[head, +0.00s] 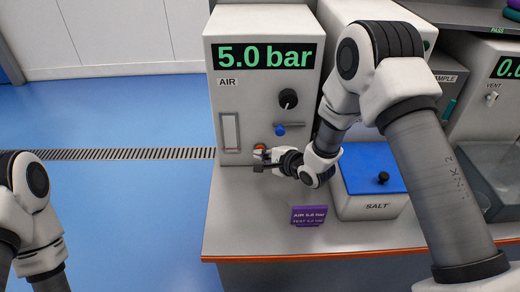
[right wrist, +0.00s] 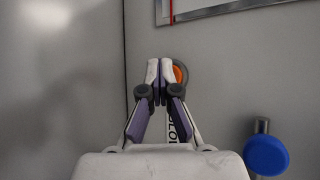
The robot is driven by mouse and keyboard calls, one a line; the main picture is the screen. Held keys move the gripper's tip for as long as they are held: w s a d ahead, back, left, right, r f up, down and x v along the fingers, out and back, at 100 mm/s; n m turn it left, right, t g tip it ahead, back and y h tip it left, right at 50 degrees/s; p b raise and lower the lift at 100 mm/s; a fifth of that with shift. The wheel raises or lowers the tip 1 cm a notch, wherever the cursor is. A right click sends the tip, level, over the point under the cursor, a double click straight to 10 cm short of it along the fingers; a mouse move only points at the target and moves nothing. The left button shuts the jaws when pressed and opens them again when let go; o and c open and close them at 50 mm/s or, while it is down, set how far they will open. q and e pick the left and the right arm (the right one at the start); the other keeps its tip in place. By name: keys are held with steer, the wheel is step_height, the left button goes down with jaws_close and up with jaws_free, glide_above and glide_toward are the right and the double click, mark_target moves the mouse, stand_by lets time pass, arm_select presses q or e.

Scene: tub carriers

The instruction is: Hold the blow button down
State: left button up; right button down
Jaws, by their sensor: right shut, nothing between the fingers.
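The blow button is an orange button in a grey ring on the front of the white AIR box. In the right wrist view the button (right wrist: 181,74) is partly hidden behind my right gripper (right wrist: 160,66), whose fingers are together with nothing between them. Its label is mostly covered. In the head view a bit of the orange button (head: 260,147) shows just above my right gripper (head: 262,161), at the box's lower front. I cannot tell whether the fingertips touch the button. My left arm shows at the lower left, but its gripper is out of view.
The AIR box (head: 222,105) reads 5.0 bar and has a black knob (head: 288,99) and a blue-handled valve (head: 280,130); its blue handle (right wrist: 267,155) is right of the gripper. A blue-lidded SALT box (head: 367,174) and purple sign (head: 308,215) stand on the bench.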

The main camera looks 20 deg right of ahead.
steer(key=shift+s+a, duration=0.15)
steer(key=shift+s, duration=0.45)
steer(key=shift+s+a+p, duration=0.15)
steer(key=shift+s+a, duration=0.1)
steer(key=shift+s, duration=0.55)
steer(key=shift+s+a+p, duration=0.15)
steer(key=shift+s+a, duration=0.05)
steer(key=shift+s, duration=0.65)
steer(key=shift+s+a+p, duration=0.15)
steer(key=shift+s+a, duration=0.1)
steer(key=shift+s, duration=0.55)
